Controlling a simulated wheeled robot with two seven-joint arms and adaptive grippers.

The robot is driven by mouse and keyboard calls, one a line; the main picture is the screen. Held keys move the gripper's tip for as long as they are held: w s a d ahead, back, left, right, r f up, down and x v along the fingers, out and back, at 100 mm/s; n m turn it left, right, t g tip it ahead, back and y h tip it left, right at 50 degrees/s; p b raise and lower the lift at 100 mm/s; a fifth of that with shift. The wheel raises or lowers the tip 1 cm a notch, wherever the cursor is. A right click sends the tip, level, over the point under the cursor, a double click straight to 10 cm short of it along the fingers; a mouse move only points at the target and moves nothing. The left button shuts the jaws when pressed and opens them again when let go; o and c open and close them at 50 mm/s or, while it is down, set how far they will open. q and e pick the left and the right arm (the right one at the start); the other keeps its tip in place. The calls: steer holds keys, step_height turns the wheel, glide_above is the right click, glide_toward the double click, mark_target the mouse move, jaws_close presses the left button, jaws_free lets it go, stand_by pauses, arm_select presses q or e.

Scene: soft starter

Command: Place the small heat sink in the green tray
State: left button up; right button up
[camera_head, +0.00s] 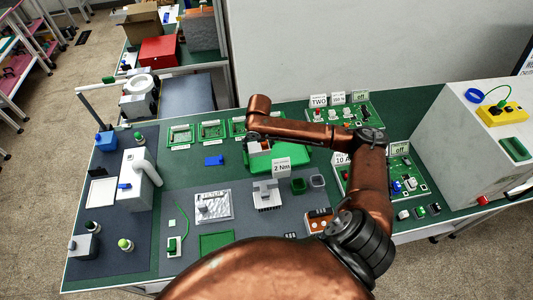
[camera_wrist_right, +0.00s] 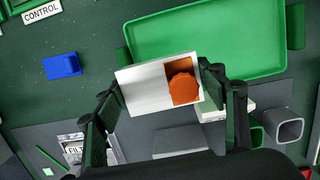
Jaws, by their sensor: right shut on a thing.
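My right gripper (camera_head: 257,141) is shut on a silver-white block (camera_wrist_right: 142,88) with an orange square and an orange faceted knob (camera_wrist_right: 182,88). The block sits between both finger pads in the right wrist view; I cannot tell whether it is the small heat sink. The green tray (camera_head: 299,154) lies just right of the gripper in the head view. In the right wrist view the tray (camera_wrist_right: 220,40) is empty where it shows, and the held block overlaps its near edge. Part of the tray is hidden behind my arm and a "2 Nm" sign. My left gripper is out of view.
A blue block (camera_head: 214,160) lies left of the gripper. A grey finned part (camera_head: 266,194) and a silver plate part (camera_head: 212,206) stand on the grey mat. Small green and grey bins (camera_head: 318,181) stand near the tray. A large grey cabinet (camera_head: 460,145) stands at the right.

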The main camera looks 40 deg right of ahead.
mark_target(264, 157)
steer(key=f, duration=0.1)
steer(key=w+d+f, duration=0.1)
steer(key=f, duration=0.2)
steer(key=shift+w+d, duration=0.35)
steer(key=shift+s+d+f, duration=0.25)
steer(key=shift+s+d, duration=0.35)
steer(key=shift+s, duration=0.3)
steer(key=f, duration=0.3)
steer(key=shift+w+f, duration=0.35)
steer(key=shift+d, duration=0.1)
steer(key=shift+s+r, duration=0.1)
steer(key=shift+s, duration=0.2)
steer(key=shift+w, duration=0.1)
steer(key=o, duration=1.1)
steer(key=shift+f, duration=0.2)
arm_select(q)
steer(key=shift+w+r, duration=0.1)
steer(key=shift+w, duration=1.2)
arm_select(e)
steer(key=o, duration=0.3)
steer(key=shift+o, duration=0.2)
